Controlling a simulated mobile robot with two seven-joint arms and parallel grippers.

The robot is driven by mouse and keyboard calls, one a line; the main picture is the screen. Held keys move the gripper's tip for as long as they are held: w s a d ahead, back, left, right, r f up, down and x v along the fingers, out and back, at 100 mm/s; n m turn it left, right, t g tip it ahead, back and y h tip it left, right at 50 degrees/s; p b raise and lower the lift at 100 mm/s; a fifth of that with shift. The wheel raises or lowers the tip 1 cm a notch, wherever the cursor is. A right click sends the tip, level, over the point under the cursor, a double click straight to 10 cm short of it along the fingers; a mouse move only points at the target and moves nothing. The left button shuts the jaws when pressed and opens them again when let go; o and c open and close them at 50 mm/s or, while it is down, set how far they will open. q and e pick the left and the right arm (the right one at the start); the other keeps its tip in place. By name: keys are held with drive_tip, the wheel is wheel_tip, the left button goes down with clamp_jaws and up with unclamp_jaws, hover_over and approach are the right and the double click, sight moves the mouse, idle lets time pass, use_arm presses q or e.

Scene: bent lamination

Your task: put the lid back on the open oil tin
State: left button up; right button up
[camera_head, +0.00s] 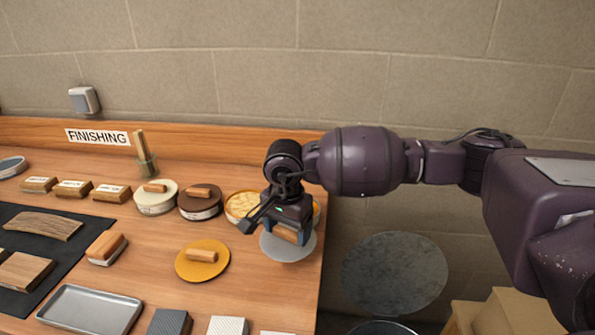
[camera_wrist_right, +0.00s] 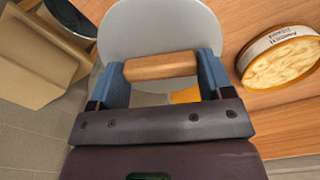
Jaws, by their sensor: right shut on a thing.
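My right gripper (camera_head: 291,230) is shut on the wooden handle (camera_wrist_right: 160,66) of a pale grey round lid (camera_head: 288,249). The lid is near the table's right edge; its height above the table is hard to tell. The lid also fills the top middle of the right wrist view (camera_wrist_right: 150,25). An open tin (camera_head: 240,207) with yellowish contents stands just left of the gripper, apart from the lid; it shows at right in the wrist view (camera_wrist_right: 282,62). An orange rim behind the gripper is mostly hidden. A yellow lid (camera_head: 213,274) with a wooden handle lies on the table. My left gripper is out of view.
A cream tin (camera_head: 155,204) and a brown tin (camera_head: 199,211), both lidded, stand left of the open tin. A grey tray (camera_head: 90,309), a dark mat (camera_head: 55,257) and wooden blocks lie further left. Cardboard boxes (camera_head: 519,314) stand beyond the table's right edge.

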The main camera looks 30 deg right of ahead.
drive_tip(key=w+d+m, duration=0.1)
drive_tip(key=m, duration=0.3)
drive_tip(key=w+d+r+m, duration=0.1)
drive_tip(key=w+m, duration=0.1)
drive_tip(key=m, duration=0.2)
drive_tip(key=w+d+r+m, duration=0.1)
drive_tip(key=w+m, duration=0.1)
drive_tip(key=m, duration=0.2)
drive_tip(key=w+d+r+m+p, duration=0.1)
drive_tip(key=w+d+r+m, duration=0.15)
drive_tip(key=m, duration=0.75)
drive_tip(key=w+d+r+m, duration=0.1)
drive_tip(key=w+d+m, duration=0.25)
drive_tip(key=m, duration=0.65)
drive_tip(key=f+b, duration=0.1)
drive_tip(key=f, duration=0.3)
drive_tip(key=f+b, duration=0.1)
drive_tip(key=f, duration=0.1)
drive_tip(key=shift+w+a+f+b, duration=0.15)
drive_tip(key=shift+a+b, duration=0.15)
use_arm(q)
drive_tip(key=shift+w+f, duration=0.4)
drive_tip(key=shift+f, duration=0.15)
use_arm(e)
drive_tip(key=shift+f, duration=0.25)
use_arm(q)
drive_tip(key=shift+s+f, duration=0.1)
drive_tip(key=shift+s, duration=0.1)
